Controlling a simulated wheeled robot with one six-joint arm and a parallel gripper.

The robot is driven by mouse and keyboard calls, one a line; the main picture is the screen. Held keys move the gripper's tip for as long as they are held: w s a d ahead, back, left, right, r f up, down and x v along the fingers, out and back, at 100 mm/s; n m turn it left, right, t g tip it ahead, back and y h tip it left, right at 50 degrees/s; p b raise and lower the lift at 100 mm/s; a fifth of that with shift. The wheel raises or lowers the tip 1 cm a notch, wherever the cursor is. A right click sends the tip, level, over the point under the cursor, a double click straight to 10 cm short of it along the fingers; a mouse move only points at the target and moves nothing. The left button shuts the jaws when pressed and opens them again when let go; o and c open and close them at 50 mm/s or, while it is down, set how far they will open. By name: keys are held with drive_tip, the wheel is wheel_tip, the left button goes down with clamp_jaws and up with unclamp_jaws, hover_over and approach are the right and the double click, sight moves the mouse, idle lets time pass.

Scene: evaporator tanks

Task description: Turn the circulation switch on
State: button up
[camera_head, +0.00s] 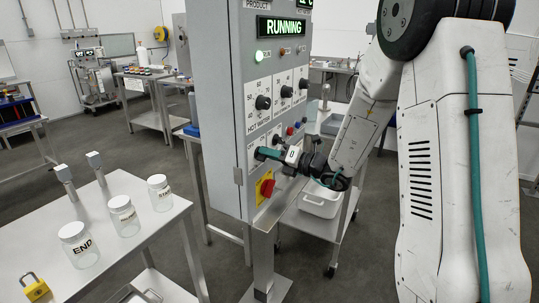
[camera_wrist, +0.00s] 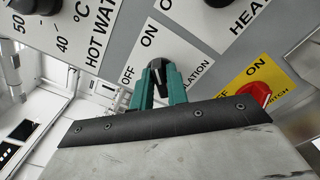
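The circulation switch is a small black knob (camera_wrist: 160,68) on the grey control panel (camera_head: 245,95). In the wrist view, "OFF" is printed at its lower left, "ON" above it, and part of "CIRCULATION" to its right. Which mark the knob points to is unclear. My gripper (camera_wrist: 162,82) has its teal fingers close together, one on each side of the knob, and looks shut on it. In the head view my gripper (camera_head: 268,154) reaches the lower panel from the right, and its fingers hide the knob.
A red main switch on a yellow plate (camera_head: 265,187) sits just below my gripper; it also shows in the wrist view (camera_wrist: 256,92). Black heating and hot water knobs (camera_head: 263,102) are above. A green "RUNNING" display (camera_head: 283,27) is lit. A table with jars (camera_head: 122,215) stands at left.

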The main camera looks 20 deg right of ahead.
drive_tip(key=shift+o, duration=1.2)
drive_tip(key=v, duration=0.7)
drive_tip(key=shift+s+d, duration=0.25)
drive_tip(key=shift+s, duration=0.05)
